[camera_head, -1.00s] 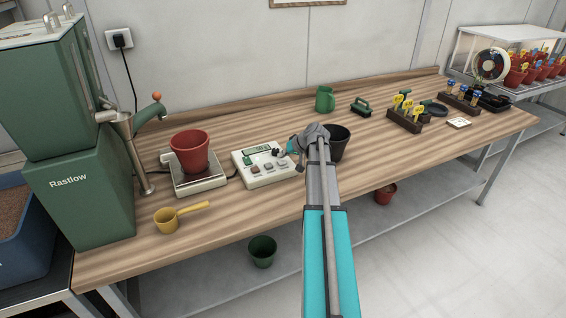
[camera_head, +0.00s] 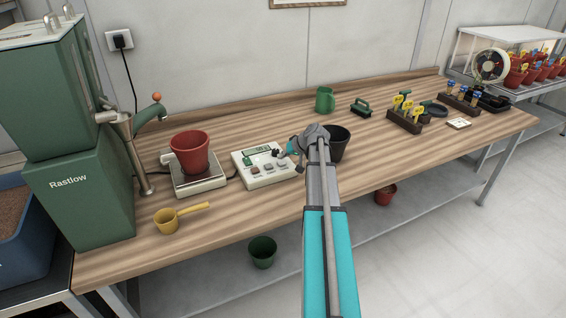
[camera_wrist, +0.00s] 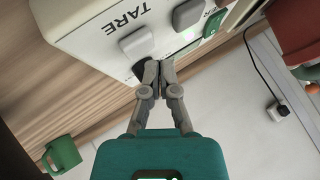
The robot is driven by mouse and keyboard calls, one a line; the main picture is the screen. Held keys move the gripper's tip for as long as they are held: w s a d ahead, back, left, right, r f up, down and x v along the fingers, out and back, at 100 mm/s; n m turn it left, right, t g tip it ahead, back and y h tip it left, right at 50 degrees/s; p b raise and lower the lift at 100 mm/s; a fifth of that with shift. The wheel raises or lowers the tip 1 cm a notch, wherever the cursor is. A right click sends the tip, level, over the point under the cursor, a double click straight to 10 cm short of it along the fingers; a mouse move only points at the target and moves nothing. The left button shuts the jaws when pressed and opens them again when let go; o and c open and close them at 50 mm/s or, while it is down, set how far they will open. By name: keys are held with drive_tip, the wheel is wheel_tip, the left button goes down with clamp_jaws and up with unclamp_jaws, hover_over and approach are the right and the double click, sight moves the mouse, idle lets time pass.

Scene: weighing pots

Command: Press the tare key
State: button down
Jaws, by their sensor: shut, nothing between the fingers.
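The white scale indicator box (camera_head: 252,181) stands on the bench with a display and several keys. In the wrist view, the grey tare key (camera_wrist: 137,43) sits beside the printed word TARE on the box (camera_wrist: 85,22). Another grey key (camera_wrist: 187,13) and a green key (camera_wrist: 215,22) lie beyond it. My gripper (camera_wrist: 158,72) is shut and empty, its fingertips close beside the tare key. I cannot tell whether they touch the box. In the head view my gripper (camera_head: 279,153) is over the box's right back part, partly hidden by my wrist.
A red pot (camera_head: 190,152) stands on the scale pan (camera_head: 205,184), left of the box. A yellow scoop (camera_head: 170,221) lies in front. A black pot (camera_head: 340,140) is behind my arm, a green mug (camera_head: 325,99) farther back. The bench's front middle is clear.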

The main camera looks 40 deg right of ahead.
sight(282, 162)
drive_tip(key=shift+f+b, duration=0.9)
drive_tip(key=shift+b, duration=0.05)
idle(1.2)
drive_tip(key=shift+r, duration=0.1)
idle(0.3)
drive_tip(key=shift+r+p, duration=0.85)
drive_tip(key=shift+p, duration=0.15)
wheel_tip(282, 162, up, 5)
drive_tip(key=p, duration=0.5)
drive_tip(key=shift+w, duration=0.1)
idle(0.9)
